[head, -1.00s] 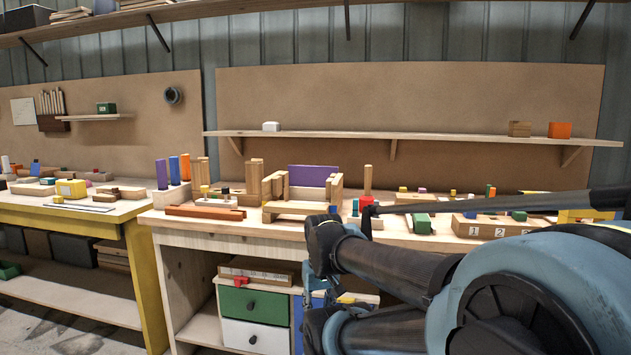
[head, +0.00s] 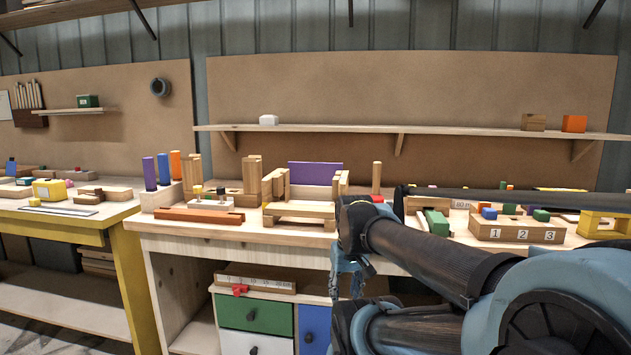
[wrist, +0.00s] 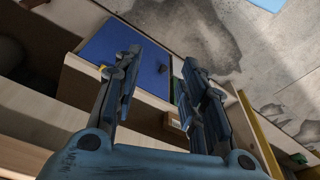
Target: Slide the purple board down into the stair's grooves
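The purple board (head: 315,173) stands upright, long side level, at the back of the light wooden stair (head: 300,209) on the bench. Its lower edge is hidden, so I cannot tell whether it sits in grooves. Short wooden posts rise at both sides of the stair. My gripper (head: 350,282) hangs below the bench top, in front of the drawer unit, well apart from the board. In the wrist view my gripper (wrist: 162,62) is open, with nothing between its fingers. The board is not seen in the wrist view.
Wooden posts (head: 252,178) stand left of the stair, and a reddish-brown bar (head: 199,215) lies at the front left. A numbered block (head: 515,229) is at the right. The blue drawer (head: 314,329) is beneath the bench; it also shows in the wrist view (wrist: 140,62).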

